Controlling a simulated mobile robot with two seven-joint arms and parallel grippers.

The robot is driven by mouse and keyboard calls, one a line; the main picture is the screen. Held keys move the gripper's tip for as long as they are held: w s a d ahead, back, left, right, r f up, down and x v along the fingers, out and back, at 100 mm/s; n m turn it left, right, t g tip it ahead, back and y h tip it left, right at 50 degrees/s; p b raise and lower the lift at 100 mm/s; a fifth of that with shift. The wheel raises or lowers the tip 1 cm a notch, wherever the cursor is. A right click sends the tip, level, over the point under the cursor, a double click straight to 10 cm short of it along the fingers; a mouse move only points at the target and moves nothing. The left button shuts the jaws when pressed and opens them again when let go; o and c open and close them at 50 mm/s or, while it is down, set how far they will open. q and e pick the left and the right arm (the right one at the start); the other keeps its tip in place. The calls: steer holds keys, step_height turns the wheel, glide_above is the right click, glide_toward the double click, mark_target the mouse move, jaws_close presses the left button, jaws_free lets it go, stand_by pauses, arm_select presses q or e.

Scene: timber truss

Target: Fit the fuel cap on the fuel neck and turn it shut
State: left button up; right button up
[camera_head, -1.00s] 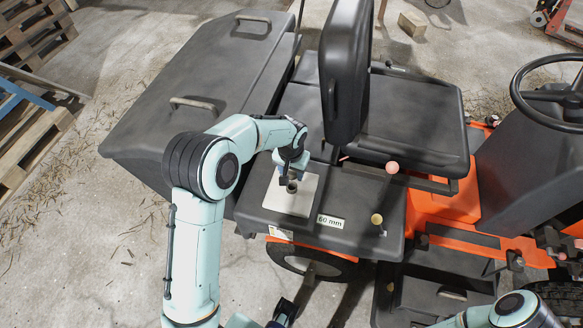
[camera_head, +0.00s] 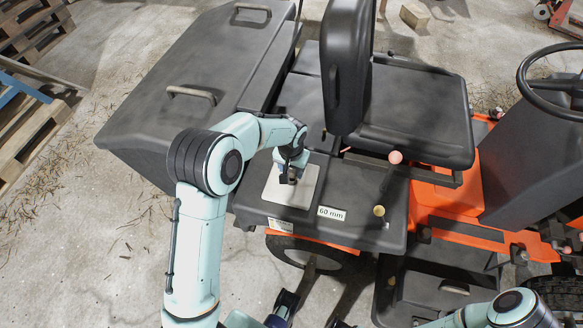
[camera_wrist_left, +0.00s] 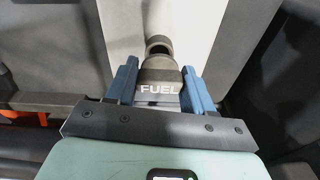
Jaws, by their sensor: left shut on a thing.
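My left gripper (camera_head: 290,176) is over the light grey plate (camera_head: 306,196) on the mower's black rear body. In the left wrist view its blue fingers (camera_wrist_left: 160,85) are shut on the dark grey fuel cap (camera_wrist_left: 158,73), marked FUEL. The fuel neck (camera_wrist_left: 158,45), a dark round stub, shows just beyond the cap in that view. I cannot tell whether cap and neck touch. In the head view the gripper hides most of the cap and neck.
The black seat (camera_head: 415,115) stands right of and behind the plate. A lever with a pink knob (camera_head: 395,157) and a short tan-topped post (camera_head: 379,211) stand to the right. The large black grass box (camera_head: 200,70) lies left and behind. A "60 mm" label (camera_head: 331,213) is in front.

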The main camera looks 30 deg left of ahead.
arm_select(q)
steer(key=shift+f, duration=0.15)
stand_by(0.5)
steer(key=shift+f+b, duration=0.95)
steer(key=shift+f, duration=0.3)
steer(key=o, duration=1.4)
steer(key=shift+r, duration=0.1)
steer(key=shift+r+p, duration=2.15)
steer(key=shift+r, duration=0.85)
